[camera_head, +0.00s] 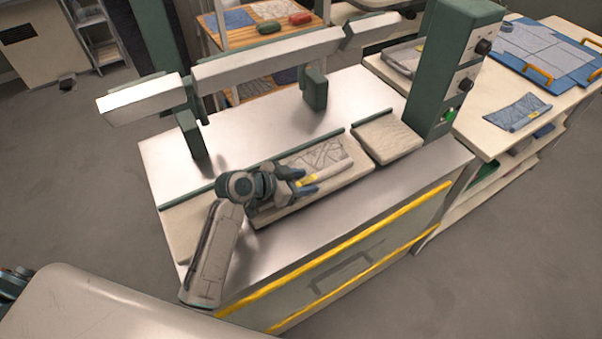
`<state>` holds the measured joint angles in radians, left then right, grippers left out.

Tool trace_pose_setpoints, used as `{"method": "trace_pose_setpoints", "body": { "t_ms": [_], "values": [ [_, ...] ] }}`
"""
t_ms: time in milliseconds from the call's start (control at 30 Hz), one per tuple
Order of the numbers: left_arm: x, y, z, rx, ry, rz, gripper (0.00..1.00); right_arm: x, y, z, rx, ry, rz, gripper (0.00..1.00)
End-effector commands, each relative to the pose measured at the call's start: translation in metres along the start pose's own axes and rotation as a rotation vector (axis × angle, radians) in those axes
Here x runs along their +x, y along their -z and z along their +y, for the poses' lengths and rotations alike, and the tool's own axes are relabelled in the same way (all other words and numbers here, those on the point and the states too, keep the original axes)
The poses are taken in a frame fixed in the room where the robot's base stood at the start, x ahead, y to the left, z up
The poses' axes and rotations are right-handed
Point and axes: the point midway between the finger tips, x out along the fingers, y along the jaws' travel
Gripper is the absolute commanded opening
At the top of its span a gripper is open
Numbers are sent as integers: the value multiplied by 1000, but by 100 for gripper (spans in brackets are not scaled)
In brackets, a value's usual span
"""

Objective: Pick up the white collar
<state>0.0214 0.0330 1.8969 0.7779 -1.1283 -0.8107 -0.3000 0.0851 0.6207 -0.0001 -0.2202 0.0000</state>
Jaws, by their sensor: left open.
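A pale grey-white patterned piece with a rolled white front edge, which looks like the white collar (327,157), lies on a beige pad on the metal-topped bench. A small yellow mark shows at the left end of its rolled edge. My left gripper (305,181) is open at the left end of the piece, its fingertips pointing right, close to the yellow mark. I cannot tell whether the fingers touch the piece. The gripper and wrist hide the left part of the pad. My right gripper is not in view.
A white rail (265,62) on green posts stands behind the pad. A green control box (449,75) with knobs rises at the bench's right end. A second beige pad (388,139) lies to the right. A side table holds a blue patterned piece (516,112).

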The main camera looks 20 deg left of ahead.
Motion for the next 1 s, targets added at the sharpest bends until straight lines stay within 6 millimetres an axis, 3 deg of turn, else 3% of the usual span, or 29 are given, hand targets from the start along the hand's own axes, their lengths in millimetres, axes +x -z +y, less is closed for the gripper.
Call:
{"method": "trace_pose_setpoints", "body": {
  "t_ms": [100,333,733,1000],
  "values": [
    [0,0,0,1,0,0,46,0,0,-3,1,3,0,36],
    [0,0,0,0,0,0,1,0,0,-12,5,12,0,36],
    [-3,4,0,0,0,0,0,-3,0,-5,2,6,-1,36],
    [-15,27,0,1,1,2,0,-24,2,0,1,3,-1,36]
  ]
}}
